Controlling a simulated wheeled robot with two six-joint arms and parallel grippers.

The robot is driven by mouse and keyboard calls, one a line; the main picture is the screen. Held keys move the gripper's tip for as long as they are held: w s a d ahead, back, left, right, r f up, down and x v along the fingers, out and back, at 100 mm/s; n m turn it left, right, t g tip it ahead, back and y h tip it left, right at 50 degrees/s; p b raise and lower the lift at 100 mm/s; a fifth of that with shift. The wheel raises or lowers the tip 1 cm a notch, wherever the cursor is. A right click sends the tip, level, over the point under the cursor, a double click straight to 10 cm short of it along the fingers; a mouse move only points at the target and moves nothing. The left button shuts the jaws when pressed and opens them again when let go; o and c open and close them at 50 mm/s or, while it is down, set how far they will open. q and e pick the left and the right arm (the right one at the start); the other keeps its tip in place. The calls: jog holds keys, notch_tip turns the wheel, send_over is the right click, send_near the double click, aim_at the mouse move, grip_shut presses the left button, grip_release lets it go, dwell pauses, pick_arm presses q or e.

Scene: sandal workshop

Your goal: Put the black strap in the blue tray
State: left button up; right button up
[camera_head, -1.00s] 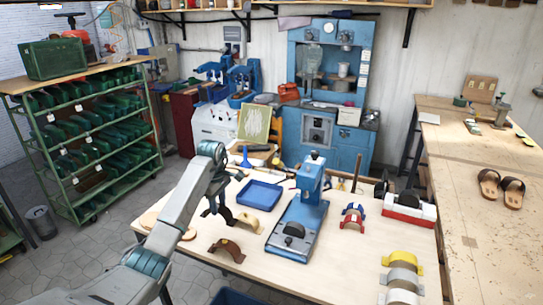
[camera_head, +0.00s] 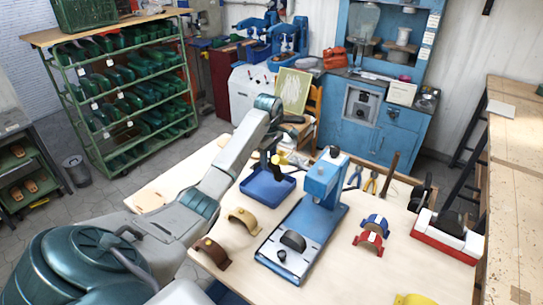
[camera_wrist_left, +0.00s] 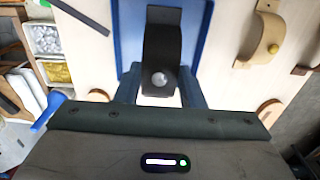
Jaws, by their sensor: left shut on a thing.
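The black strap (camera_wrist_left: 161,48), a curved dark band with a silver stud, is between the fingers of my left gripper (camera_wrist_left: 160,88), which is shut on it. The blue tray (camera_wrist_left: 204,50) lies behind the strap in the left wrist view, so the strap is above it. In the head view the blue tray (camera_head: 263,195) is on the table left of the blue press, and my left gripper (camera_head: 273,152) is over it. I cannot tell the gap between strap and tray floor. My right gripper is not in view.
A tan strap (camera_head: 243,220) and a brown strap (camera_head: 211,252) stand left of the blue press (camera_head: 310,215). Blue and red straps (camera_head: 370,238) stand to its right. Pliers (camera_head: 371,183) lie behind the press. A green shoe rack (camera_head: 125,90) stands at the left.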

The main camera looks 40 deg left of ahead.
pick_arm(q)
jog(key=shift+f, duration=0.55)
notch_tip(320, 180, down, 4)
jog(key=b, duration=0.3)
jog(key=shift+w+f, duration=0.15)
jog(key=shift+f, duration=0.1)
jog(key=shift+f+b, duration=0.55)
jog(key=shift+f, duration=0.3)
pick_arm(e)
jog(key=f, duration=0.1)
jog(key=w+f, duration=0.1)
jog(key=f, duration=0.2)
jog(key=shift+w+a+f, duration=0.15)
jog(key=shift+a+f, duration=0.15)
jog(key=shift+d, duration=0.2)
pick_arm(q)
jog(key=shift+f+b, duration=0.3)
jog(key=shift+b, duration=0.1)
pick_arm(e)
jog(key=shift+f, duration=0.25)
pick_arm(q)
jog(key=o, duration=1.7)
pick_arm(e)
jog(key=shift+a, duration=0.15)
